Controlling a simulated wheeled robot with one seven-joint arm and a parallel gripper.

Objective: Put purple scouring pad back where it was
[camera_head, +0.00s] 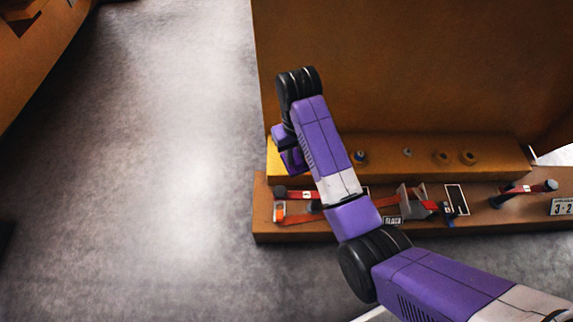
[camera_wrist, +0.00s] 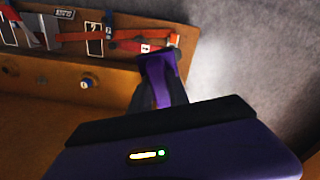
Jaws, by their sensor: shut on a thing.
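My gripper (camera_wrist: 159,92) is shut on a purple thing, which looks like the purple scouring pad (camera_wrist: 158,63). In the wrist view the pad stands out past the dark fingers, and its lower part is hidden by them. In the head view my gripper (camera_head: 292,157) hangs at the left end of the raised yellow-brown ledge (camera_head: 400,172). The pad is hard to tell apart from my purple wrist there. I cannot tell whether the pad touches the ledge or the shelf below it.
The lower shelf (camera_head: 270,236) holds an orange-red strap (camera_head: 297,218), a grey and red tool (camera_head: 412,200), a black panel (camera_head: 456,199), a red-handled tool (camera_head: 524,188) and a number card (camera_head: 562,207). A tall brown panel rises behind. Open grey floor (camera_head: 170,170) lies to the left.

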